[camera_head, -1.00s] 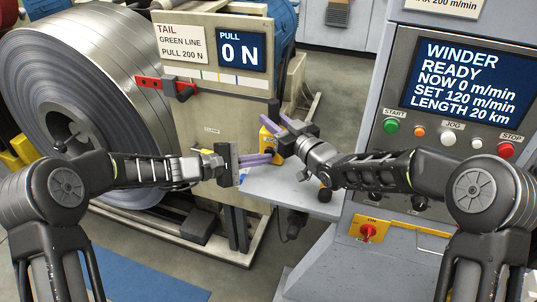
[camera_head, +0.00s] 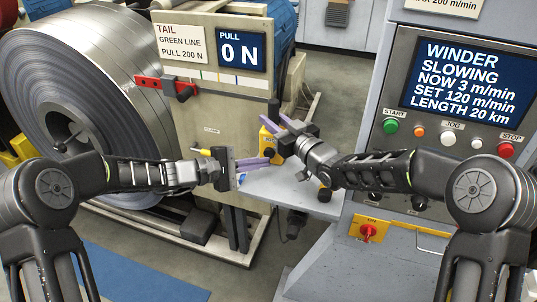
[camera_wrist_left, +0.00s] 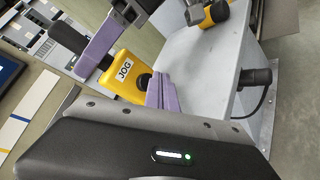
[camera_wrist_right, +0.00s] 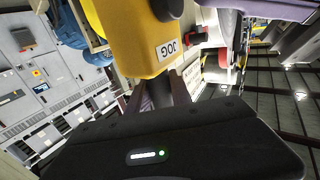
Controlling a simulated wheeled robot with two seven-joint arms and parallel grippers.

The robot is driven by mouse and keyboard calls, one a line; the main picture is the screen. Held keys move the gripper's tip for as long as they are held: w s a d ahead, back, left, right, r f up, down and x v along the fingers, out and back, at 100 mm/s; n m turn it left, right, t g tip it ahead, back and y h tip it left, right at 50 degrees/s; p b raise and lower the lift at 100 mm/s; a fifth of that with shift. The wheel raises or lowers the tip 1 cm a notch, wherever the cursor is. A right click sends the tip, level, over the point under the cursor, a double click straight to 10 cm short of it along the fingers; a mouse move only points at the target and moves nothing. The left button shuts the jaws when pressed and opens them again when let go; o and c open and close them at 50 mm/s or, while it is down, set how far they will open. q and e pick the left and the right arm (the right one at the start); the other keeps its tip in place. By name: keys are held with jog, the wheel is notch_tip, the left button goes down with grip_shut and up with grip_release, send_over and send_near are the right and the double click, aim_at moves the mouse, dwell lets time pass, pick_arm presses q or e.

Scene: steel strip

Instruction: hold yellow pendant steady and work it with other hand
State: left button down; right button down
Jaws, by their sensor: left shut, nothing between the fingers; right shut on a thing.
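The yellow pendant (camera_head: 267,143) hangs in front of the grey machine stand, above a small shelf. My right gripper (camera_head: 277,127) is shut on it and holds it at an angle. In the left wrist view the pendant (camera_wrist_left: 128,84) shows a JOG label and a round black button (camera_wrist_left: 145,80). My left gripper (camera_head: 268,161) is shut and empty, its purple tips beside the pendant's lower end. In the left wrist view its fingers (camera_wrist_left: 158,85) are close to the button; I cannot tell whether they touch. The right wrist view shows the pendant (camera_wrist_right: 135,40) up close.
The winder panel (camera_head: 465,80) reads SLOWING, NOW 3 m/min, SET 120. The pull display (camera_head: 241,51) reads 0 N. A large steel coil (camera_head: 95,80) stands at left. The grey shelf (camera_head: 300,190) is below the grippers, with a red and yellow switch (camera_head: 368,232) lower right.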

pick_arm(q)
jog(key=shift+s, duration=0.15)
pick_arm(e)
jog(key=shift+f, duration=0.3)
pick_arm(q)
jog(key=shift+s+a, duration=0.25)
jog(key=shift+s, duration=0.5)
jog(key=shift+s+a, duration=0.3)
jog(key=shift+s, duration=0.5)
jog(key=shift+s+a, duration=0.25)
jog(key=shift+s, duration=0.5)
jog(key=shift+w, duration=0.1)
pick_arm(e)
jog(key=c, duration=1.3)
grip_release()
jog(key=shift+o, duration=1.1)
jog(key=shift+r, duration=0.2)
